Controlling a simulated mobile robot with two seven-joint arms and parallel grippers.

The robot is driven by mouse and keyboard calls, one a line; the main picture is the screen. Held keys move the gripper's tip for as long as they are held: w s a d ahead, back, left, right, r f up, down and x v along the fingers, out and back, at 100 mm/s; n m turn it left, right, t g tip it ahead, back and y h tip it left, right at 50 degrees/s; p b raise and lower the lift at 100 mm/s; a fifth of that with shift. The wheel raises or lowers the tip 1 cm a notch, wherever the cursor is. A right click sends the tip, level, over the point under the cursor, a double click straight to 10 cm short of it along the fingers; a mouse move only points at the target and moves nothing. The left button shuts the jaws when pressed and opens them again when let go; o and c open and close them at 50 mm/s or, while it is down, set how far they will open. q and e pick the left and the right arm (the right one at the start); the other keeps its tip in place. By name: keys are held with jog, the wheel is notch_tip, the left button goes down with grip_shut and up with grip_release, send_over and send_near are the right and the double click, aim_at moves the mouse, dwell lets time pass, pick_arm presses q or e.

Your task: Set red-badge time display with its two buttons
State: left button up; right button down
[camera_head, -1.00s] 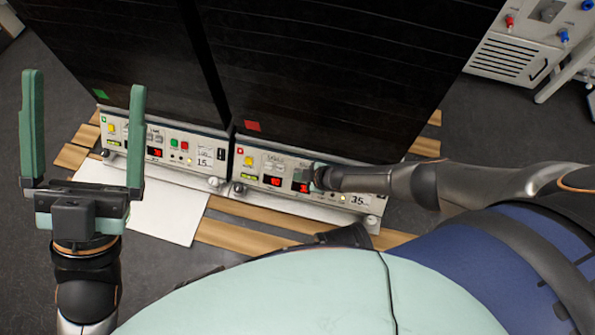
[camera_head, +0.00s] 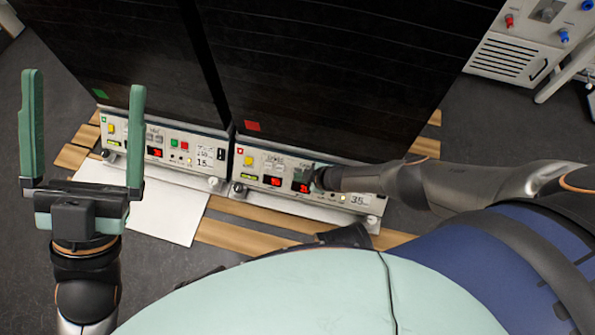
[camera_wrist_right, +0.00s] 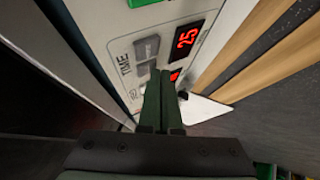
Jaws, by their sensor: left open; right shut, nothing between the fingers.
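The red-badge unit (camera_head: 252,126) is the right one of two dark cabinets in the head view; its front panel (camera_head: 335,194) has two lit red displays. The right-hand red display (camera_head: 301,187) is just below my right gripper (camera_head: 309,176). In the right wrist view a red display (camera_wrist_right: 187,39) reads 25. Beside the word TIME are two grey buttons, the upper one (camera_wrist_right: 147,47) clear and the lower one (camera_wrist_right: 143,70) close to my shut, empty right fingertips (camera_wrist_right: 161,74). I cannot tell whether they touch. My left gripper (camera_head: 82,130) is open and empty, away from the panel.
A green-badge unit (camera_head: 100,94) with a similar panel stands directly left. A white sheet (camera_head: 150,205) and wooden slats (camera_head: 235,236) lie in front. A pale device (camera_head: 510,55) with red and blue terminals is at the upper right.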

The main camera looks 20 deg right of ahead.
jog(key=shift+w, duration=0.15)
dwell(0.3)
jog(key=shift+s+a+r+p, duration=0.2)
jog(key=shift+s+r+p, duration=0.15)
jog(key=shift+r+p, duration=0.5)
jog(key=shift+f, duration=0.15)
jog(key=s+a+r+p, duration=0.1)
jog(key=p, duration=0.1)
jog(key=s+a+r+p, duration=0.1)
jog(key=s+r+p, duration=0.1)
jog(key=p, duration=0.1)
jog(key=shift+s+r, duration=0.1)
jog(key=shift+r, duration=0.1)
jog(key=shift+a, duration=0.1)
dwell(2.0)
